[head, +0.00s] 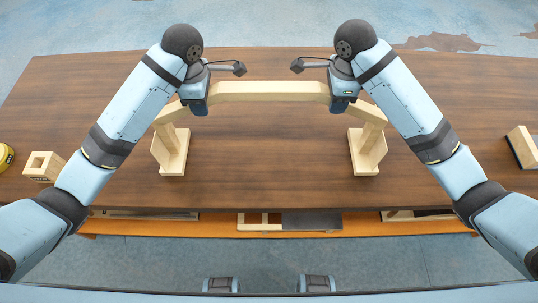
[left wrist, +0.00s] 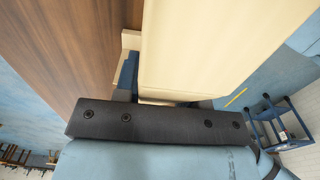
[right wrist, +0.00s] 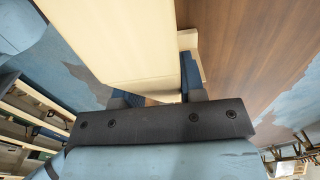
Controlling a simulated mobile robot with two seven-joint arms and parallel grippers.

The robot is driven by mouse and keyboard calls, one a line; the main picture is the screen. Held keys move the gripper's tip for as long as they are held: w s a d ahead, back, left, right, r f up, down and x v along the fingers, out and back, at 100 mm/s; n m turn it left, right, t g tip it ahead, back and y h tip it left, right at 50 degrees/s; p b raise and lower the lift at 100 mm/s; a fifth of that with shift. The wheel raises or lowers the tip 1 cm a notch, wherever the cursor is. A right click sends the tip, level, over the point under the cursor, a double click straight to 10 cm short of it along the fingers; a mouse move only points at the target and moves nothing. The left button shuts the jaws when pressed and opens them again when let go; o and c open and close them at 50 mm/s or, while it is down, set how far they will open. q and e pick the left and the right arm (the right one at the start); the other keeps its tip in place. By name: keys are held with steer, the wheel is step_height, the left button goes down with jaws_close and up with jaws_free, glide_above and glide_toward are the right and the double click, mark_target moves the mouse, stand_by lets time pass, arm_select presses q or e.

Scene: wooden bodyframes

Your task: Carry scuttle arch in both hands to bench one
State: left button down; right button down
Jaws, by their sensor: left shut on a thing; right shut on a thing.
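The scuttle arch (head: 268,90) is a pale wooden frame with a long top bar, angled shoulders and two legs with flat foot plates. It stands upright over the dark brown bench top (head: 265,150); whether its feet touch the top I cannot tell. My left gripper (head: 198,104) is shut on the left end of the top bar. My right gripper (head: 341,102) is shut on the right end. The pale bar fills much of the left wrist view (left wrist: 205,45) and the right wrist view (right wrist: 120,40). Which bench this is I cannot tell.
A hollow wooden block (head: 43,167) and a yellow round object (head: 5,156) are at the bench's left edge. Another wooden block (head: 522,146) is at the right edge. An orange lower shelf (head: 215,225) holds wooden parts. The bench top between the arch's legs is clear.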

arm_select(q)
steer(key=shift+d+f, duration=0.1)
steer(key=shift+f, duration=0.3)
arm_select(e)
steer(key=shift+a+f, duration=0.1)
steer(key=shift+f, duration=0.35)
arm_select(q)
steer(key=c, duration=0.7)
jaws_free()
steer(key=shift+r, duration=0.15)
arm_select(e)
steer(key=c, duration=0.7)
jaws_free()
steer(key=shift+r, duration=0.15)
arm_select(q)
step_height(320, 180, up, 12)
arm_select(e)
steer(key=shift+r, duration=0.1)
step_height(320, 180, up, 12)
steer(key=shift+f, duration=0.1)
arm_select(q)
steer(key=shift+s, duration=0.1)
